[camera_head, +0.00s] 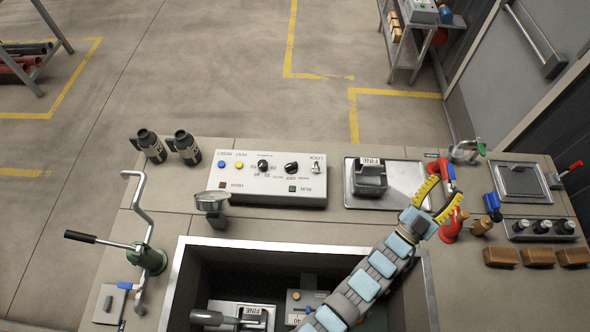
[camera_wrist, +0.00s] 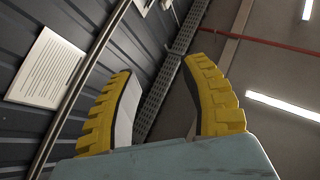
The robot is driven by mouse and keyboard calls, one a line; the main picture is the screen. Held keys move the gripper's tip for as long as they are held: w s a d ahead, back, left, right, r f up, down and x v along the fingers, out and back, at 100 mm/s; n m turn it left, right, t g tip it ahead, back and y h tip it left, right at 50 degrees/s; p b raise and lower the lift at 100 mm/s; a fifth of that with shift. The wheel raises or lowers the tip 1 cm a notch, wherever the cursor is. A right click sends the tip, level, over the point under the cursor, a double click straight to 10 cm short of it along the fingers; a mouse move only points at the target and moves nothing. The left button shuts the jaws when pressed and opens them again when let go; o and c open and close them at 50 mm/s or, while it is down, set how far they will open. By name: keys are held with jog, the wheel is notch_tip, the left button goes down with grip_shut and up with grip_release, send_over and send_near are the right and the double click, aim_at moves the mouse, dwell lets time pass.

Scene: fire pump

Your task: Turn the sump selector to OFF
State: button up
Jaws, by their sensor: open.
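A pale control panel (camera_head: 258,192) lies on the bench in the head view. It carries two black knobs, a left knob (camera_head: 263,165) and a right knob (camera_head: 291,168). Small lettering that seems to read OFF is beside the right knob; I cannot tell for sure which knob is the sump selector or where its pointer stands. My gripper (camera_head: 449,187) is right of the panel, over or beside a red valve fitting (camera_head: 446,169). Its yellow fingers are spread and empty in the wrist view (camera_wrist: 160,66), which faces a wall and ceiling.
The panel also has coloured buttons and a toggle switch (camera_head: 316,164). A metal tray with a grey block (camera_head: 370,178) lies between panel and gripper. Blue and green handled valves stand at right.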

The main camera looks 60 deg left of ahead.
jog(key=w+a+f+g+b, duration=0.35)
jog(key=w+a+f, duration=0.2)
jog(key=a, duration=0.35)
jog(key=w+a+f+g+b, duration=0.2)
jog(key=w+a+f+g, duration=0.3)
jog(key=a, duration=0.4)
jog(key=a+f+g+b, duration=0.4)
jog(key=a+f, duration=0.3)
jog(key=a, duration=0.5)
jog(key=m+g+h+b, duration=0.2)
jog(key=g+h+b, duration=0.65)
jog(key=g, duration=0.25)
send_over(291, 164)
jog(key=f, duration=0.1)
jog(key=shift+y, duration=0.45)
jog(key=f, duration=0.6)
jog(key=f+b, duration=0.1)
jog(key=f, duration=0.6)
jog(key=shift+d+f, duration=0.2)
jog(key=shift+f, duration=0.1)
jog(key=shift+a+f+b, duration=0.1)
jog(key=shift+f+b, duration=0.45)
jog(key=shift+f, duration=0.8)
